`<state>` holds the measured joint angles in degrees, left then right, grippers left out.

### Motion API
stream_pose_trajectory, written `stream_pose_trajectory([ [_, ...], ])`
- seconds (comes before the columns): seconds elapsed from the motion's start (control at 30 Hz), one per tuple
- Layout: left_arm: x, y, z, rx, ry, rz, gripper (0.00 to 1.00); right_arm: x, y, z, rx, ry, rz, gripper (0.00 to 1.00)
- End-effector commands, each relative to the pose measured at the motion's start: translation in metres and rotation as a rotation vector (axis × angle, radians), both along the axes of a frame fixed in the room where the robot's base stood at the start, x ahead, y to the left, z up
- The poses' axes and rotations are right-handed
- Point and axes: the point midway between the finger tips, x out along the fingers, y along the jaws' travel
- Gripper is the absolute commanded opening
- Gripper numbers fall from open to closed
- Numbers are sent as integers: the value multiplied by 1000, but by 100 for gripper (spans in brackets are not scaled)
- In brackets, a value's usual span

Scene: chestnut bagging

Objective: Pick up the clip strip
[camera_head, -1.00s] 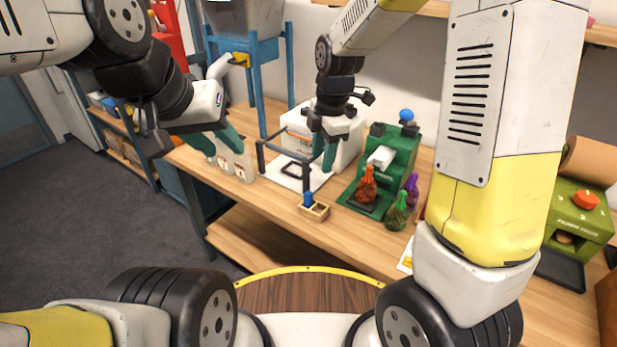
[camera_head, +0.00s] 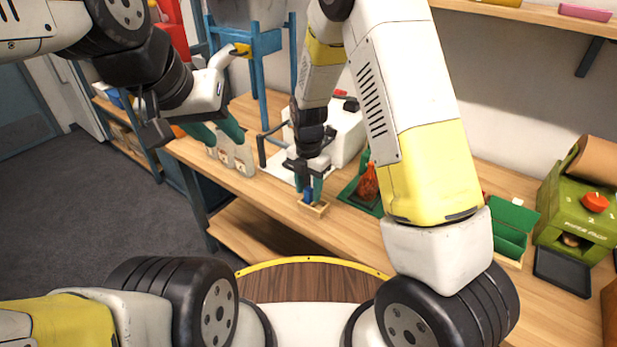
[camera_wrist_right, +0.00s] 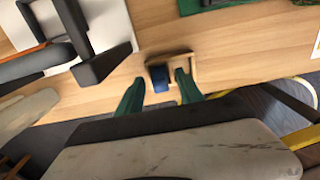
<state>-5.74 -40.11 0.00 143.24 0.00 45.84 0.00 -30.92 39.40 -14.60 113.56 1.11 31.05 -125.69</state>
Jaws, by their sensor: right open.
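The clip strip appears to be the small blue piece (camera_head: 308,192) standing in a small wooden holder (camera_head: 315,211) near the front edge of the bench. My right gripper (camera_head: 311,186) is open, pointing down, with its green fingers around the blue piece's position. In the right wrist view the blue piece (camera_wrist_right: 160,77) and holder (camera_wrist_right: 180,58) lie just beyond and between the two open fingers (camera_wrist_right: 158,92). Contact cannot be told. My left gripper (camera_head: 216,134) is open at the left, close to several pale bags (camera_head: 232,154) on the bench.
Behind the holder are a white box (camera_head: 345,135) and a dark frame on a white board. To the right are an orange-red net bag (camera_head: 368,182), a green open box (camera_head: 512,228) and a green machine (camera_head: 578,205). My right arm hides part of the bench.

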Motion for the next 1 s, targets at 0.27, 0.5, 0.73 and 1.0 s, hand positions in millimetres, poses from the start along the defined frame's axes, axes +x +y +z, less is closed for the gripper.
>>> stream_pose_trajectory([
  [0.27, 0, 0, 0, 0, 0, 0, 36, 0, 0, -3, 0, -1, 0, 44],
  [0.5, 0, 0, 0, 0, 0, 0, 36, 0, 0, -3, 0, -1, 0, 0],
  [0.73, 0, 0, 0, 0, 0, 0, 36, 0, 0, -3, 0, -1, 0, 0],
  [1.0, 0, 0, 0, 0, 0, 0, 36, 1, 0, 7, 2, -3, -1, 0],
])
